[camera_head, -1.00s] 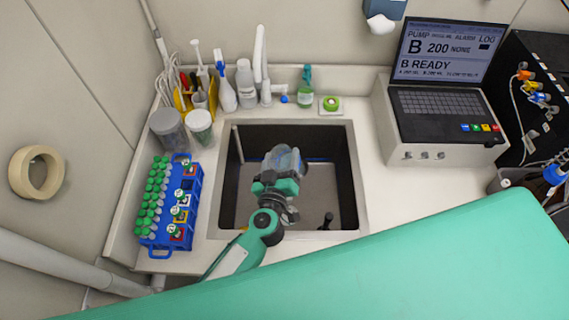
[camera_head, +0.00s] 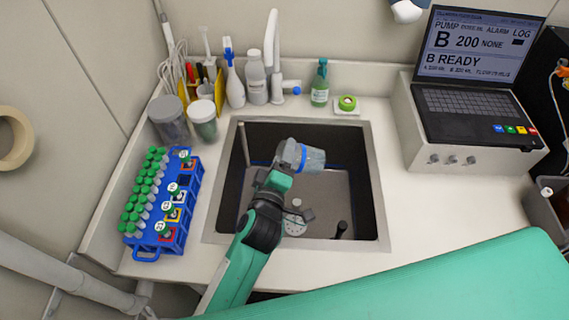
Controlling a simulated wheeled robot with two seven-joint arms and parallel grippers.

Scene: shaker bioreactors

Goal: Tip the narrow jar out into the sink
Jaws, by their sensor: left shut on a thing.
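The dark sink (camera_head: 365,190) is set in the white counter in the middle of the view. My left gripper (camera_head: 285,170) is over the sink, shut on a clear jar with a blue band (camera_head: 312,159). The jar lies tilted on its side, pointing right, above the sink basin. The gripper's fingers partly cover its left end. I cannot tell whether any liquid is left in it. My right gripper is not in view.
A blue rack (camera_head: 150,245) of green-capped tubes stands left of the sink. Two lidded jars (camera_head: 168,120) (camera_head: 203,121), bottles and the tap (camera_head: 271,50) stand behind. A pump console with a laptop (camera_head: 470,110) is at the right. Green surface fills the front right.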

